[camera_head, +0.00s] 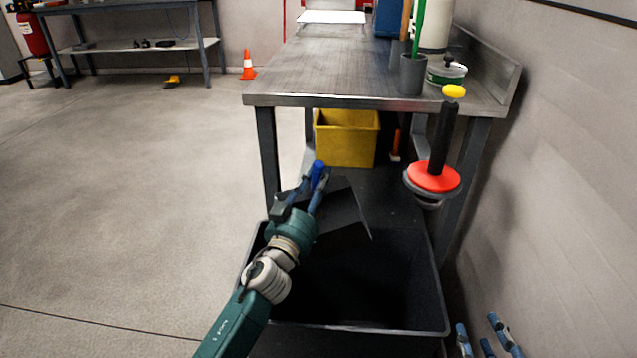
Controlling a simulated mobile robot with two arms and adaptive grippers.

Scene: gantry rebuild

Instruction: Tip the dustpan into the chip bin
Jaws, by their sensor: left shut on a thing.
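My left gripper (309,188) is shut on the blue handle of the dustpan (348,212). The dustpan's dark pan is tilted and hangs over the back left part of a black open bin (375,329), which looks like the chip bin. The bin stands on the floor at the front end of the workbench. Its inside is dark, and I cannot tell whether chips lie in it or on the pan. My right gripper (480,328) shows only its blue fingers at the bottom right edge. They are apart with nothing between them, to the right of the bin.
A metal workbench (340,70) stands behind the bin, with a yellow bin (346,138) beneath. A black post with a red disc (433,177) and yellow top is at the bench's right front corner. A wall closes the right side. Open floor (130,200) lies left, with an orange cone (248,68) farther back.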

